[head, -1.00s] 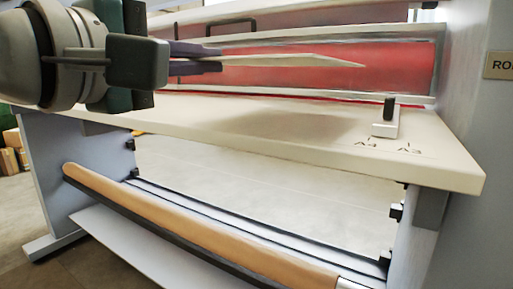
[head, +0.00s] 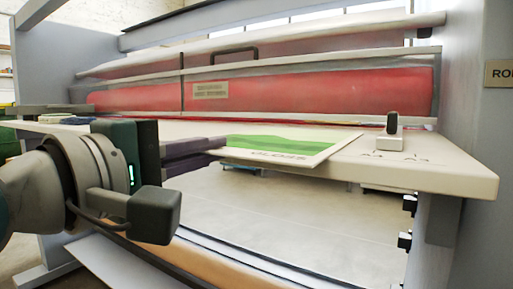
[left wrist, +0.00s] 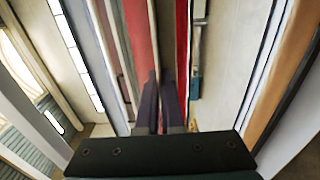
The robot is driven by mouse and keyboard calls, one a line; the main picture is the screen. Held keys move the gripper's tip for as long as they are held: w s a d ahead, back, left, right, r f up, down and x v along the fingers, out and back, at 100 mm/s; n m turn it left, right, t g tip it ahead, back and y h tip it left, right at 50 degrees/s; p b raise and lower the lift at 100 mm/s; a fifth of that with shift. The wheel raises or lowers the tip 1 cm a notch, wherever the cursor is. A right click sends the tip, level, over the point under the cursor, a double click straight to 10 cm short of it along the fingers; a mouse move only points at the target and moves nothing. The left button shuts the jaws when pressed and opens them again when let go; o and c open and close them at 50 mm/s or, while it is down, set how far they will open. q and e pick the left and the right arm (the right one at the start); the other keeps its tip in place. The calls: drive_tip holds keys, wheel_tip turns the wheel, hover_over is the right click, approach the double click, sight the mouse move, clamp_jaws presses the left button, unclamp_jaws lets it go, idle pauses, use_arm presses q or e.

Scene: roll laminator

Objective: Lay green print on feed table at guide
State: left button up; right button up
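The green print (head: 285,146), a white sheet with a green area and dark lettering, is in the head view at the front of the cream feed table (head: 440,172). Its near edge reaches past the table's front edge. I cannot tell whether it lies flat on the table or hovers just above it. My left gripper (head: 208,150) is shut on its left edge. The guide (head: 389,139), a pale block with a dark knob, stands right of the print, with a small gap between them. In the left wrist view the fingers (left wrist: 162,100) are close together. My right gripper is not in view.
Red rollers (head: 320,95) run along the back of the feed table under a pale cover bar. A4 and A3 marks (head: 385,157) are printed in front of the guide. A grey side panel (head: 470,70) closes off the right. Dark flat items lie at the table's far left.

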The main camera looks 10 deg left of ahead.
use_arm(q)
drive_tip(key=o, duration=0.4)
drive_tip(key=shift+r, duration=0.2)
drive_tip(key=p+v, duration=0.3)
drive_tip(key=v, duration=0.9)
drive_tip(key=s+f+m+g+y, duration=0.35)
drive_tip(key=f+m+g, duration=0.4)
drive_tip(key=f, duration=0.65)
drive_tip(key=s+f+m+g, duration=0.2)
drive_tip(key=s+m, duration=0.1)
drive_tip(key=s+a+f+m+g+y, duration=0.1)
drive_tip(key=s+f+m+g, duration=0.1)
drive_tip(key=s+f, duration=0.1)
drive_tip(key=s+f+m+g+y, duration=0.1)
drive_tip(key=s+f+m+g, duration=0.1)
drive_tip(key=s, duration=0.3)
drive_tip(key=shift+a+f+m, duration=0.25)
drive_tip(key=shift+f+m, duration=0.1)
drive_tip(key=shift+m, duration=0.5)
